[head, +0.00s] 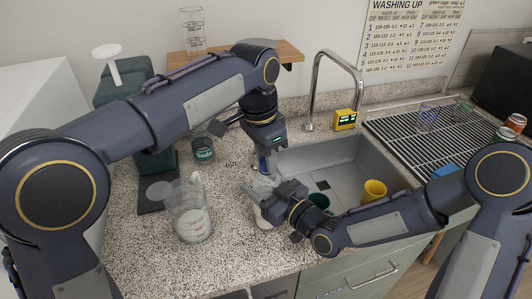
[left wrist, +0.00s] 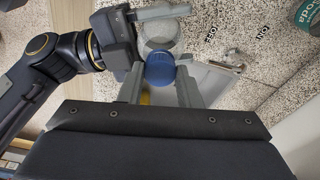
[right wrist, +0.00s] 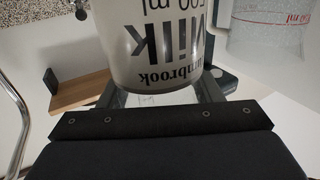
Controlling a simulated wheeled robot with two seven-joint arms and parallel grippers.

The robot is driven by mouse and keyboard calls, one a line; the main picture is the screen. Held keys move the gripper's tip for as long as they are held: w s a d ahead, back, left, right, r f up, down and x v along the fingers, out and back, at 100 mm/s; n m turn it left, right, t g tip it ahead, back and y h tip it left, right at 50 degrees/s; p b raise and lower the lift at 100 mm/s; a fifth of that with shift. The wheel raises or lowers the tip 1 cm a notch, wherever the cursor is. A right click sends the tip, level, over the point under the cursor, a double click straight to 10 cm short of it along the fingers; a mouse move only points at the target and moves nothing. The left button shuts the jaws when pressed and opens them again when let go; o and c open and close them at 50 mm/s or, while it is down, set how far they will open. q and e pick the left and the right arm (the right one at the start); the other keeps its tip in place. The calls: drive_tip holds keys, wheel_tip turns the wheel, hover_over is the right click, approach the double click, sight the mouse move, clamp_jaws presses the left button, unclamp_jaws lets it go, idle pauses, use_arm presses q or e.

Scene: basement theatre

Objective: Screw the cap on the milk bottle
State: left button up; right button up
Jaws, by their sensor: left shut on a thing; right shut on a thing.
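My left gripper (head: 263,160) points down and is shut on a blue cap (left wrist: 160,70), whose blue edge also shows between the fingertips in the head view. My right gripper (head: 262,190) is shut on the milk bottle (head: 262,219), a pale bottle lettered "Milk" in the right wrist view (right wrist: 150,50). The bottle stands on or just above the counter at the sink's left edge; its base contact is unclear. The cap is above the bottle's top. In the left wrist view the cap looks offset from the bottle; whether they touch is unclear.
A clear measuring jug (head: 192,222) stands left of the bottle. A soda can (head: 204,150) is behind it. The sink (head: 345,160) with a yellow cup (head: 374,191) and faucet (head: 316,80) lies to the right. A wooden shelf (head: 290,52) is on the wall.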

clamp_jaws()
use_arm(q)
drive_tip(key=m, duration=0.4)
drive_tip(key=shift+w+g, duration=0.1)
drive_tip(key=shift+g, duration=0.2)
drive_tip(key=m, duration=0.5)
drive_tip(key=shift+f+g, duration=0.1)
drive_tip(key=shift+g, duration=0.2)
drive_tip(key=m, duration=0.5)
drive_tip(key=shift+w+g, duration=0.1)
drive_tip(key=shift+g, duration=0.2)
drive_tip(key=m, duration=0.3)
drive_tip(key=m+y, duration=0.1)
drive_tip(key=m, duration=0.4)
drive_tip(key=shift+d+m, duration=0.1)
drive_tip(key=shift+m, duration=0.2)
drive_tip(key=m, duration=0.2)
drive_tip(key=shift+m, duration=0.4)
drive_tip(key=m, duration=0.4)
drive_tip(key=shift+y, duration=0.4)
drive_tip(key=m, duration=0.3)
